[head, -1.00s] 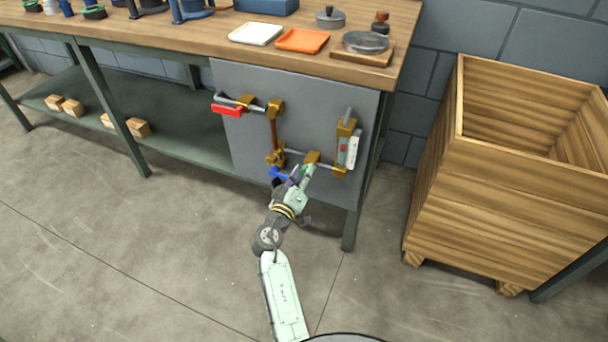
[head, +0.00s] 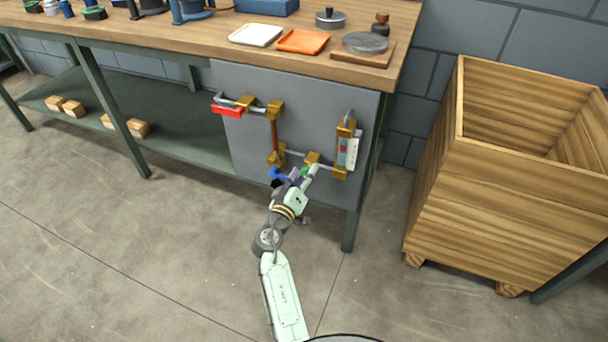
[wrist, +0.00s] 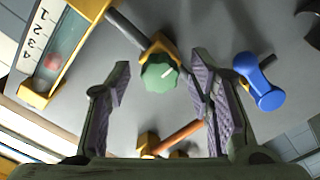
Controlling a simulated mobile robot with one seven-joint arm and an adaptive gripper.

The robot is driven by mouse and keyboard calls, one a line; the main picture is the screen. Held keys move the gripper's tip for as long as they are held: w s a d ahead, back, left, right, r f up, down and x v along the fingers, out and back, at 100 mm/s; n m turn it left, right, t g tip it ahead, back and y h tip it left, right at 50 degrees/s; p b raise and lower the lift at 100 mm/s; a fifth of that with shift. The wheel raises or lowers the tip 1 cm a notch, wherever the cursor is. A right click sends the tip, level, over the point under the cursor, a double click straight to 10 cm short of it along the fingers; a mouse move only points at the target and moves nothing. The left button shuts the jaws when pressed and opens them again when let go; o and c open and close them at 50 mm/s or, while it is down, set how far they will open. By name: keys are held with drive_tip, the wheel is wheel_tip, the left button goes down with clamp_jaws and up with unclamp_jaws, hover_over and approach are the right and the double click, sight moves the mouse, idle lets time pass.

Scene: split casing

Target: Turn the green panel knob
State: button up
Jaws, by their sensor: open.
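The green panel knob (wrist: 158,77) sits on a brass fitting on the grey panel, with a pale pointer line on its face. In the wrist view it lies between and beyond my two open fingers, with a gap to both. In the head view a little green of the knob (head: 305,171) shows beside my gripper (head: 294,176), which partly hides it. In the wrist view my gripper (wrist: 160,100) is open and empty, one finger on each side of the knob.
A blue handle (wrist: 260,82) is close beside the right finger in the wrist view. A gauge (wrist: 58,50) with a red float is at upper left. The grey panel (head: 240,135) also carries a red lever (head: 227,110). A wooden crate (head: 500,190) stands at right.

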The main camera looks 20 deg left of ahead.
drive_tip(key=s, duration=1.2)
drive_tip(key=shift+a, duration=0.2)
